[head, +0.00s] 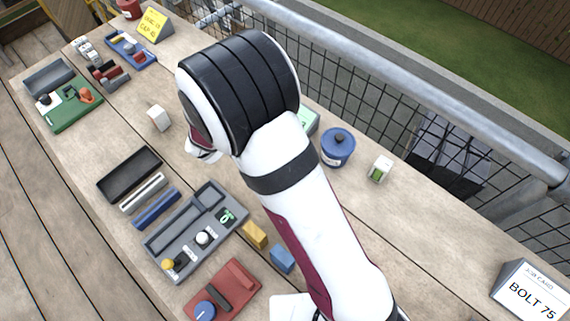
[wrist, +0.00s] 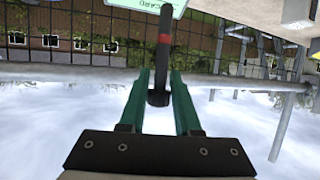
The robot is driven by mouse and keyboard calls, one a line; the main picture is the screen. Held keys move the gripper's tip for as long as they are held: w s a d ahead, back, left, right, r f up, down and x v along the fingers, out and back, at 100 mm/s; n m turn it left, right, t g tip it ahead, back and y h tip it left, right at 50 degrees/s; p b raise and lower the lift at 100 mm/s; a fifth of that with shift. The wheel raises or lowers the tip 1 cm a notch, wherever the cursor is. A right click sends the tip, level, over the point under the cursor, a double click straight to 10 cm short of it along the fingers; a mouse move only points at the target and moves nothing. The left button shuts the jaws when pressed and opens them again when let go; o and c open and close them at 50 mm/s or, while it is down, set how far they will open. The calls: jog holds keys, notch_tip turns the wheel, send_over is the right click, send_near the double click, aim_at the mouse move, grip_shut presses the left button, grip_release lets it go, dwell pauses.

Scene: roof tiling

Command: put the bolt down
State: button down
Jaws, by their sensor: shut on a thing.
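In the wrist view my gripper (wrist: 159,76) has its two green fingers shut on a dark rod-like piece, which I take to be the bolt (wrist: 165,55). It has a red band and a wider dark end between the fingers. It is held out with railing and sky behind it. In the head view my arm hides the gripper and the bolt. A job card (head: 534,296) reading "BOLT 75" stands at the table's right end.
On the wooden table (head: 100,120) are a grey sectioned tray (head: 158,243), a black tray (head: 129,172), a red block (head: 238,283), a blue lidded pot (head: 338,146) and a green tray (head: 72,118). A metal railing (head: 400,75) runs along the far edge.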

jog(key=s+d+m+g+h, duration=0.5)
jog(key=s+d+m, duration=0.2)
jog(key=s+d, duration=0.9)
jog(key=shift+g, duration=0.4)
jog(key=w+a+f, duration=0.1)
jog(key=a+f, duration=0.2)
jog(key=w+a+f, duration=0.1)
jog(key=a+f, duration=0.2)
jog(key=a, duration=0.1)
jog(key=w+a+f, duration=0.1)
jog(key=a+f, duration=0.3)
jog(key=shift+w, duration=0.3)
jog(key=shift+f, duration=0.15)
jog(key=c, duration=0.6)
grip_release()
